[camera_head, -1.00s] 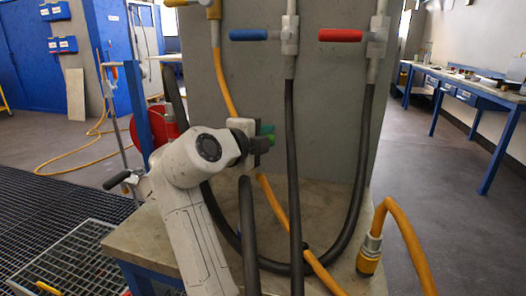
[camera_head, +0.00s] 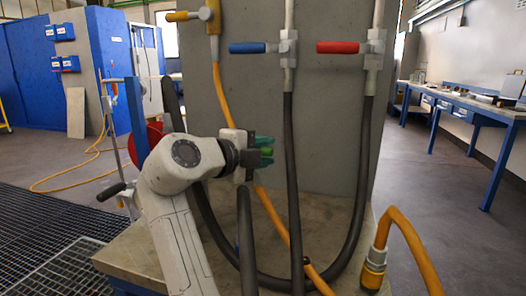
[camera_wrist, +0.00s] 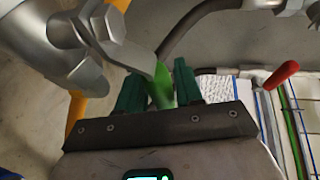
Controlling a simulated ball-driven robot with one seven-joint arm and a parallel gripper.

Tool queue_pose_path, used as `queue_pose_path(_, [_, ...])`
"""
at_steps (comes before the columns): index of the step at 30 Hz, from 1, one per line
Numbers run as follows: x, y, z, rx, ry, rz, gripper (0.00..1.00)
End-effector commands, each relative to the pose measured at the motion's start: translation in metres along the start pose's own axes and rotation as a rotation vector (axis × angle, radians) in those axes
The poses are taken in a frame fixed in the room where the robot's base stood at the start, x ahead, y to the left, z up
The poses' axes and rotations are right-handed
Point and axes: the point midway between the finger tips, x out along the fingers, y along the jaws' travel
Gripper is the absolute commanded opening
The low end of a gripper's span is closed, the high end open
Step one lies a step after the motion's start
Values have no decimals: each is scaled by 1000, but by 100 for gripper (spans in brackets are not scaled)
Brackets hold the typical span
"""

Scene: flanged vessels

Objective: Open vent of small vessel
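In the wrist view, my gripper (camera_wrist: 160,86) has its two dark green fingers on either side of a bright green handle (camera_wrist: 163,92). The fingers lie close along it and look shut on it. The handle sits at the end of a flat silver lever (camera_wrist: 118,45), which runs to a metal valve body (camera_wrist: 65,50) at the upper left. In the head view, my gripper (camera_head: 264,151) stands in front of the grey panel, with bright green between its fingers. The lever's pivot and the vessel cannot be made out there.
A yellow (camera_head: 183,16), a blue (camera_head: 247,47) and a red handle (camera_head: 337,47) sit on pipes above my gripper. Black hoses (camera_head: 292,170) and a yellow hose (camera_head: 408,235) hang close around my arm. A workbench (camera_head: 460,105) stands at the right.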

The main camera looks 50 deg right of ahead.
Motion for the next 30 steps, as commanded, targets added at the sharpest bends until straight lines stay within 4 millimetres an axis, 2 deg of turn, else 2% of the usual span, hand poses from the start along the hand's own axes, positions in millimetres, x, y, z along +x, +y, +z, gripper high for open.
queue_pose_path(1, [0,0,0,0,-1,-1,41])
queue_pose_path(3, [0,0,0,1,-1,-1,47])
queue_pose_path(10, [-1,-1,0,2,-3,-2,47])
queue_pose_path(14, [-9,-2,1,1,-4,-2,47])
queue_pose_path(24, [-70,-2,1,1,-5,-2,47])
queue_pose_path(30, [-98,-1,1,1,-4,-2,47])
